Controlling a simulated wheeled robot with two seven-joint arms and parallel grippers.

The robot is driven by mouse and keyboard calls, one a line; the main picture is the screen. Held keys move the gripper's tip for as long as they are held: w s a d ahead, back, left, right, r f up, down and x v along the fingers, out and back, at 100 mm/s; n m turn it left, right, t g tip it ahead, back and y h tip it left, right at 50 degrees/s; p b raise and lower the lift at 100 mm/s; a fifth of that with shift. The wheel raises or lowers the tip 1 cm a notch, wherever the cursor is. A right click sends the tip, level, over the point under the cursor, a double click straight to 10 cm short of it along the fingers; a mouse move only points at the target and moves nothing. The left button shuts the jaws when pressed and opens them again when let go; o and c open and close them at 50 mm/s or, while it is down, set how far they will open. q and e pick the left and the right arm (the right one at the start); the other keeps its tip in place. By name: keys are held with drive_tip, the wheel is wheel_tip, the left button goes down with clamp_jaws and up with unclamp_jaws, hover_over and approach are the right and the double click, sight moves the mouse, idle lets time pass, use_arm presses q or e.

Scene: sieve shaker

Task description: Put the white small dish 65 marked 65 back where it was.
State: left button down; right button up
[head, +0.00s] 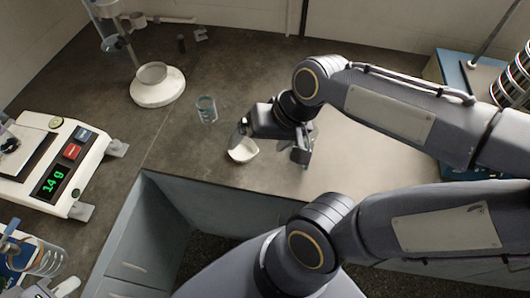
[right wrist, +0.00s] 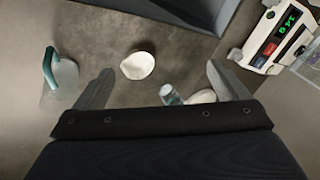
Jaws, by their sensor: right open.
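The small white dish (head: 243,151) stands on the dark worktop near its front edge. It also shows in the right wrist view (right wrist: 137,66), upright and seemingly empty; its marking cannot be read. My right gripper (head: 270,150) is open above the worktop, by the dish. In the right wrist view my gripper's (right wrist: 159,70) fingers are spread wide, with the dish beyond and between them, nearer the left finger. I see no grip on the dish. My left gripper is not visible.
A small glass beaker (head: 207,109) stands beyond the dish, near a white stand base (head: 158,87). A balance (head: 52,165) reading 14 g is at left. A sieve stack (head: 515,80) stands at right.

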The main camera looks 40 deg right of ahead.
drive_tip(key=s+n, duration=0.1)
drive_tip(key=s+a+n+t, duration=0.1)
drive_tip(key=s+n, duration=0.1)
drive_tip(key=shift+s+a+t, duration=0.3)
drive_tip(key=shift+s, duration=0.1)
